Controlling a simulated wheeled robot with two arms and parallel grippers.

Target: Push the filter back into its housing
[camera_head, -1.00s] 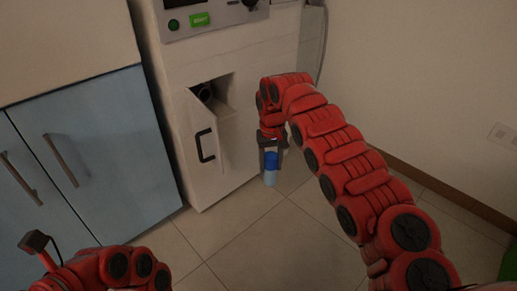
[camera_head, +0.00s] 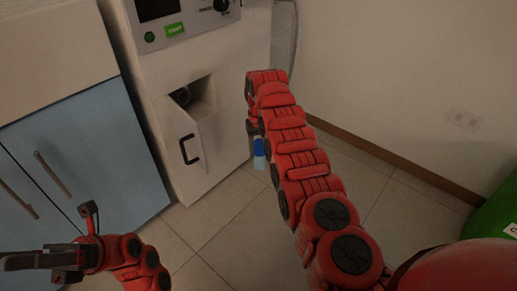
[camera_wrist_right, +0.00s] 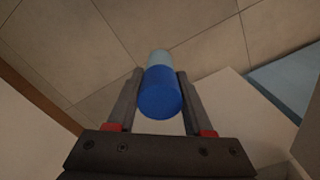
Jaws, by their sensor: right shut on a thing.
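The filter (camera_head: 259,153) is a small cylinder, dark blue on top and pale blue below. My right gripper (camera_wrist_right: 158,84) is shut on it, with a finger on each side in the right wrist view. In the head view the right arm partly hides the gripper and filter, which are right of the white machine, apart from it. The housing (camera_head: 203,93) is a square opening in the machine's front, with a dark round part inside. Its small door (camera_head: 187,140) with a black handle stands open. My left gripper (camera_head: 45,261) is low at the left, away from the machine; its jaw state is unclear.
A blue-doored cabinet (camera_head: 75,150) stands left of the machine. The machine's control panel (camera_head: 185,20) has a green label. A green object (camera_head: 497,215) is at the right edge. Tiled floor (camera_head: 235,235) lies clear in front; a wall is at the right.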

